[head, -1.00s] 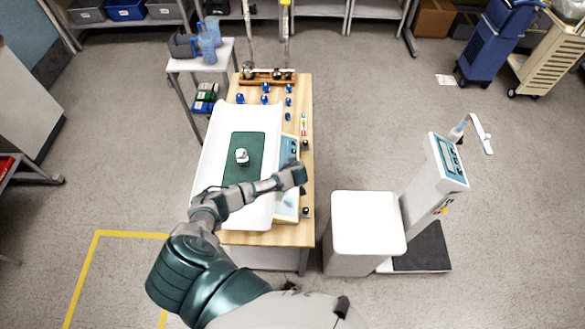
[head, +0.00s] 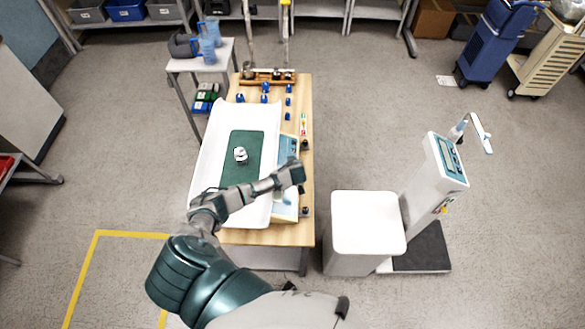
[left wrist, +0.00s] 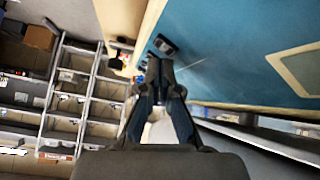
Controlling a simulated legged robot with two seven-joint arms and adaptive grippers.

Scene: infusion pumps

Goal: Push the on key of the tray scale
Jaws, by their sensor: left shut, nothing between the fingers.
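The tray scale has a long white tray (head: 210,150) with a dark green mat (head: 233,180), lying on the wooden table. Its blue control panel (head: 288,150) runs along the tray's right side and fills much of the left wrist view (left wrist: 235,50). My left gripper (head: 299,172) is shut and empty, over the panel. In the left wrist view its fingertips (left wrist: 160,62) are close to a dark key (left wrist: 163,43) on the blue panel; I cannot tell if they touch. Part of the panel is hidden by the gripper. My right gripper is not in view.
A small white object (head: 240,154) sits on the mat. Several blue pieces (head: 265,99) and a wooden rack (head: 268,78) are at the table's far end.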

